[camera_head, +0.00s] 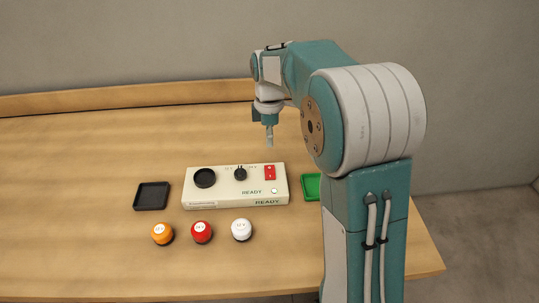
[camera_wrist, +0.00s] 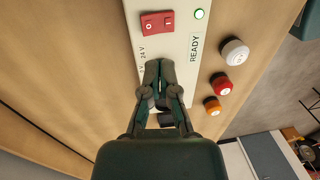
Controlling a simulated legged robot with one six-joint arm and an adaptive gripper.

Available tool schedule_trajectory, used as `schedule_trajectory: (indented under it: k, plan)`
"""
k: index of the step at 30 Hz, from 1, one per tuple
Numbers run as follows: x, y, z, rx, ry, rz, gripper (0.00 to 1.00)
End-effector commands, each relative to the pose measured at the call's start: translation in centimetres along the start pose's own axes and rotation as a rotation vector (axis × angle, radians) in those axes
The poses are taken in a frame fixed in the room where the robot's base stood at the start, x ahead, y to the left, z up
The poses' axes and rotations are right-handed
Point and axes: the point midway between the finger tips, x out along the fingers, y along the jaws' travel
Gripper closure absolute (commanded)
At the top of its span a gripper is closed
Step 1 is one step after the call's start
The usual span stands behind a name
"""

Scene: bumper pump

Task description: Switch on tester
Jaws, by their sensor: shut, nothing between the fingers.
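The tester is a cream box (camera_head: 225,199) on the table with a black round socket (camera_head: 205,178), a dark knob (camera_head: 240,174), a red rocker switch (camera_head: 270,172) and a small round lamp (camera_head: 274,191). Its front reads READY. In the wrist view the red switch (camera_wrist: 157,23) shows 0 and I marks, and the lamp (camera_wrist: 199,14) looks pale green. I cannot tell which side of the switch is down. My gripper (camera_head: 270,145) is shut and empty, above the tester's back right part. In the wrist view its fingertips (camera_wrist: 159,64) point toward the switch, and it hides part of the panel.
Orange (camera_head: 162,233), red (camera_head: 202,232) and white (camera_head: 241,230) round capped pieces stand in a row before the tester. A black tray (camera_head: 151,195) lies left. A green tray (camera_head: 311,187) lies right, partly hidden by my arm. The table's left side is clear.

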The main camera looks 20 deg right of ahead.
Motion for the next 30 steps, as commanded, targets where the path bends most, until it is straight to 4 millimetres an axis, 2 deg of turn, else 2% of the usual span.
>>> schedule_trajectory:
  k: [3, 7, 23, 26, 30]
  plan:
    - [-1.8, 0.1, 0.0, 0.000, 0.000, 0.002, 1.00]
    - [-2.8, 0.0, 0.0, 0.000, 0.000, 0.000, 1.00]
    - [-3.1, -0.1, 0.0, 0.005, 0.000, 0.002, 1.00]
    - [-3.7, -0.9, 0.1, 0.042, 0.003, 0.021, 1.00]
    - [-5.2, -3.2, 0.4, 0.154, 0.015, 0.071, 1.00]
